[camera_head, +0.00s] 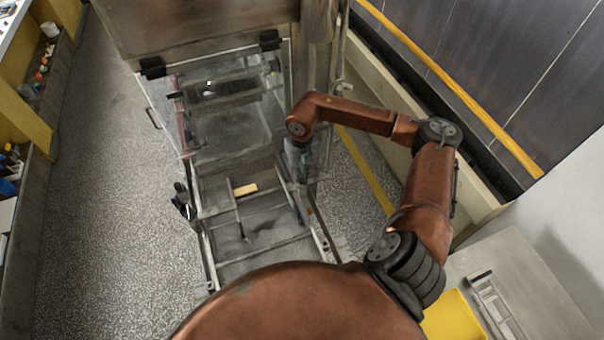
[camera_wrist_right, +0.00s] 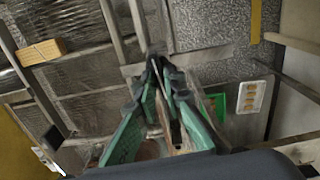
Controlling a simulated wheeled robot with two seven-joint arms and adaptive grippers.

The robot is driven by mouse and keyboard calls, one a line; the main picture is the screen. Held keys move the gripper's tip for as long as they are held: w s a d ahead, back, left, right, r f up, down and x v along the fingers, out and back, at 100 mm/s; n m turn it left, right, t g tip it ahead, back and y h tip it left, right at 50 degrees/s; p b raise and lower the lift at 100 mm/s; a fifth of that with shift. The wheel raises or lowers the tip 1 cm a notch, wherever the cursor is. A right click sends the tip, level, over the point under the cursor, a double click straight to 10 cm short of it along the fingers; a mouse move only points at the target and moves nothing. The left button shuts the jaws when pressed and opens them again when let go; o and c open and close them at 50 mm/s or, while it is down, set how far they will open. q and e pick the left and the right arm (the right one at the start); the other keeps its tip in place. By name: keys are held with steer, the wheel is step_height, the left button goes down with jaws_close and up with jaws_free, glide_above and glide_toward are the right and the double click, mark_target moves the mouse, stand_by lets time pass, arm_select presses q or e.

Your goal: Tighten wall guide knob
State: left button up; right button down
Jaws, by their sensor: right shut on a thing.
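My right gripper (camera_head: 301,172) is at the right side rail of the machine's mesh bed (camera_head: 265,230), partly hidden by its own wrist. In the right wrist view its green-padded fingers (camera_wrist_right: 157,68) come together at the tips beside a metal rail (camera_wrist_right: 138,25). They are shut on a small dark thing, taken as the wall guide knob, which the fingers almost wholly hide. A thin upright guide strip (camera_head: 238,211) stands along the bed. A dark knob-like fitting (camera_head: 183,199) sits on the bed's left side. My left gripper is not in view.
A tan block (camera_head: 245,189) lies on the bed; it also shows in the right wrist view (camera_wrist_right: 42,52). A clear hood (camera_head: 225,115) stands behind. A yellow bin (camera_head: 452,316) and grey tray (camera_head: 495,305) are at lower right. The floor at left (camera_head: 100,200) is clear.

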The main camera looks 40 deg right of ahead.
mark_target(302, 175)
steer(key=shift+m, duration=0.5)
steer(key=c, duration=2)
jaws_free()
steer(key=shift+c, duration=0.2)
step_height(302, 175, up, 12)
steer(key=shift+f, duration=0.1)
step_height(302, 175, down, 12)
steer(key=shift+r, duration=0.1)
